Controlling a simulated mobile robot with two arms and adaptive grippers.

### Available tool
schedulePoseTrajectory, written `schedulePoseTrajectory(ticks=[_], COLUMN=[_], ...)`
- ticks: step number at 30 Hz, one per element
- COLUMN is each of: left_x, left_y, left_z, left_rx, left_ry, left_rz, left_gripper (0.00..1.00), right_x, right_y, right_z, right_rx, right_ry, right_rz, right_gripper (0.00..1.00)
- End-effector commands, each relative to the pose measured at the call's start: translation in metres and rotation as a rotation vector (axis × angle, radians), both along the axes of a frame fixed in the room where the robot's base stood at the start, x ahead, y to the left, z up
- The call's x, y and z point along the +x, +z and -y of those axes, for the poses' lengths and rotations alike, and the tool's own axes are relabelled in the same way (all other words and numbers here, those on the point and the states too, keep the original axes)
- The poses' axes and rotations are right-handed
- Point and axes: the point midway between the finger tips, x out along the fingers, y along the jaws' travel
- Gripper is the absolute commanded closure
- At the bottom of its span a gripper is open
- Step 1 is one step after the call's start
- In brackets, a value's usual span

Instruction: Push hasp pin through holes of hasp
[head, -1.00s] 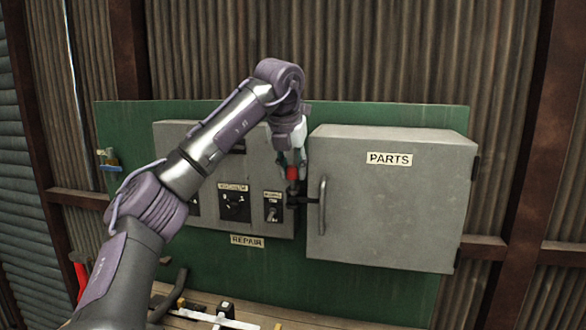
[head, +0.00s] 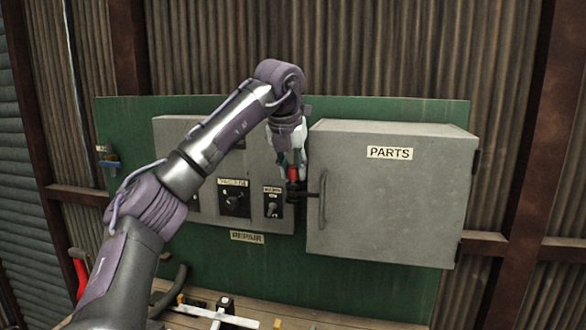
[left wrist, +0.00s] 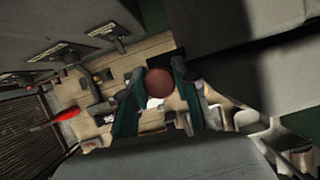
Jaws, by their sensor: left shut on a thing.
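The hasp pin has a red grip (head: 293,173) in the head view. Its round red-brown top (left wrist: 158,83) shows between the fingers in the left wrist view. My left gripper (head: 293,162) points down and is shut on the pin, just left of the parts cabinet's front edge. The dark hasp (head: 297,190) is directly below the red grip, between the grey control box and the cabinet. The pin's lower end is hidden, so I cannot tell how deep it sits in the holes. My right gripper is not in view.
The grey parts cabinet (head: 392,200) is closed, with a vertical handle (head: 322,198) close to the hasp. The grey control box (head: 210,200) is on the left. Both are on a green board (head: 400,290). A wooden bench (head: 290,318) with tools lies below.

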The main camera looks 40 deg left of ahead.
Motion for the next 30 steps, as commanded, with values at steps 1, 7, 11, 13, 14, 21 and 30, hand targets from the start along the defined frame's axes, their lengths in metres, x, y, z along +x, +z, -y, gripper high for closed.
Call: schedulePoseTrajectory(ticks=[1,7,11,13,14,21,30], left_x=[0.000,0.000,0.000,0.000,0.000,0.000,0.000], left_y=[-0.001,-0.004,-0.006,-0.007,-0.008,-0.012,-0.015], left_z=[0.000,0.000,0.000,0.000,0.000,0.000,0.000], left_rx=[0.000,0.000,0.000,0.000,0.000,0.001,0.001], left_ry=[0.000,0.000,0.000,0.000,0.000,0.000,-0.001], left_rz=[0.001,0.001,0.001,0.001,0.001,-0.001,-0.007], left_gripper=[1.00,1.00,1.00,1.00,1.00,1.00,0.57], right_x=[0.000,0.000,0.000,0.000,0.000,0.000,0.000], right_y=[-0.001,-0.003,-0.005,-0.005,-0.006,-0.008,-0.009], right_z=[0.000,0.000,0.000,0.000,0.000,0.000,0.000], right_rx=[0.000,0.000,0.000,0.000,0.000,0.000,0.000], right_ry=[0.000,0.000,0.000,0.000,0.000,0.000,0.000], right_rz=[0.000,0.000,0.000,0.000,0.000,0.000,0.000], right_gripper=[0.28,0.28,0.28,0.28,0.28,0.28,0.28])
